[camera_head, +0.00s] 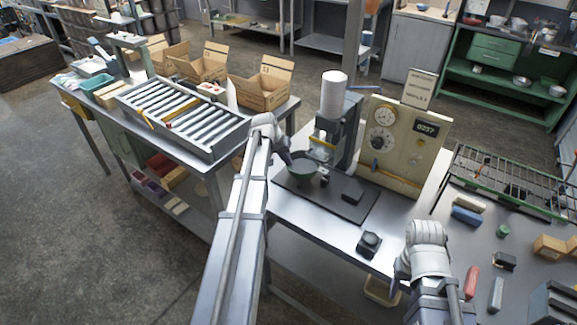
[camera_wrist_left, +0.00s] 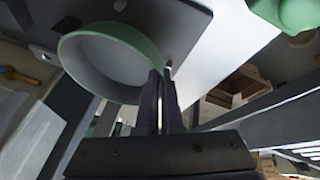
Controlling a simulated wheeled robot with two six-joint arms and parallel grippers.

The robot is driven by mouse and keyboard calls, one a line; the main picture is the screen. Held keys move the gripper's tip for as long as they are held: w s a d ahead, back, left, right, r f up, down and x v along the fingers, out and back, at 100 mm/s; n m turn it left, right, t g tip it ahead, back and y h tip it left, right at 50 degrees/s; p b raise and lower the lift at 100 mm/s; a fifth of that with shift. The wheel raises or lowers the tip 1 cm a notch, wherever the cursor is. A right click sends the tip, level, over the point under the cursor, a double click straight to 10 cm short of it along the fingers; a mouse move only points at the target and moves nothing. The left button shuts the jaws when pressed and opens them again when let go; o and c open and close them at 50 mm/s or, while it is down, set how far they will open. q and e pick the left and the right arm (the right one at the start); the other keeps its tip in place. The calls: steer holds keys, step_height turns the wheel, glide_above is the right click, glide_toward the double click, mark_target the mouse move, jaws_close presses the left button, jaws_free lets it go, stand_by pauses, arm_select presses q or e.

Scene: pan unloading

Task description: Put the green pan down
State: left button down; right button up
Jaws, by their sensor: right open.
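The green pan (camera_head: 304,171) is over the left part of the dark base plate (camera_head: 340,199) of the press-like machine. It looks roughly level; I cannot tell whether its bottom touches the plate. My left gripper (camera_head: 285,155) is at the pan's left side. In the left wrist view the two dark fingers (camera_wrist_left: 161,98) are close together at the edge of the pan (camera_wrist_left: 112,62), shut on it; the exact grip spot is hidden. The pan looks empty inside. My right gripper (camera_head: 428,236) is over the right bench, away from the pan, its fingertips hard to see.
A machine column with a white cylinder (camera_head: 333,94) stands just behind the pan. A beige gauge panel (camera_head: 402,140) is to its right. A roller conveyor (camera_head: 183,113) and open cardboard boxes (camera_head: 262,88) lie left. A small black block (camera_head: 369,243) sits near the bench front.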

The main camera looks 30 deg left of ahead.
arm_select(q)
steer(key=b+x, duration=0.3)
steer(key=shift+s+f+b, duration=0.2)
steer(key=shift+f+b, duration=0.15)
steer(key=shift+f, duration=0.2)
steer(key=shift+r, duration=0.1)
steer(key=c, duration=1.5)
jaws_free()
steer(key=o, duration=0.4)
